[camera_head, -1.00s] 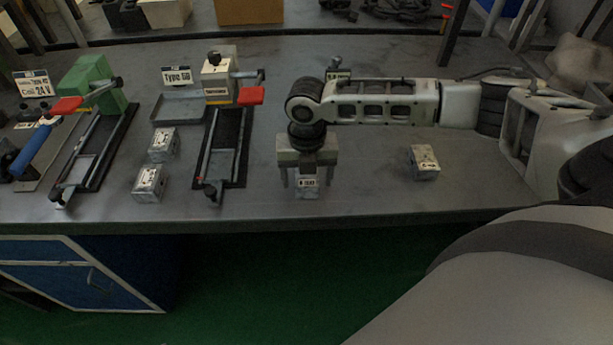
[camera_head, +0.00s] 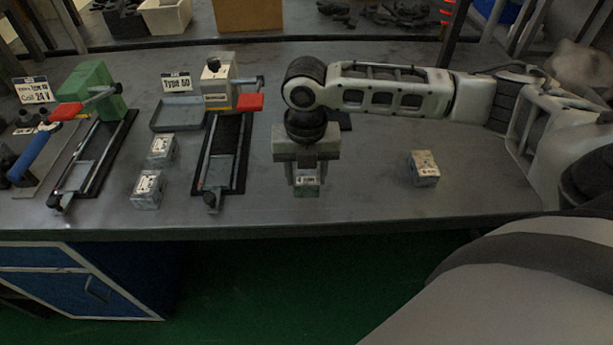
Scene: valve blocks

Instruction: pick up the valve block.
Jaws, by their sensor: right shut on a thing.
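My right gripper (camera_head: 307,178) points down near the front middle of the bench. It is shut on a small grey valve block (camera_head: 307,189) with a white label on top; its front face looks greenish. The fingers cover the block's sides, and the gap beneath it is hard to judge. A second valve block (camera_head: 423,168) rests on the bench to the right of the gripper. Two more valve blocks stand to the left, one nearer the edge (camera_head: 148,190) and one behind it (camera_head: 161,149). My left gripper is out of view.
A clamp fixture with a red handle (camera_head: 249,102) and a grey tray (camera_head: 177,118) stand left of the gripper. A green fixture (camera_head: 92,88) is farther left. The bench's front edge is close to the gripper. Bench top is clear between the gripper and the right block.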

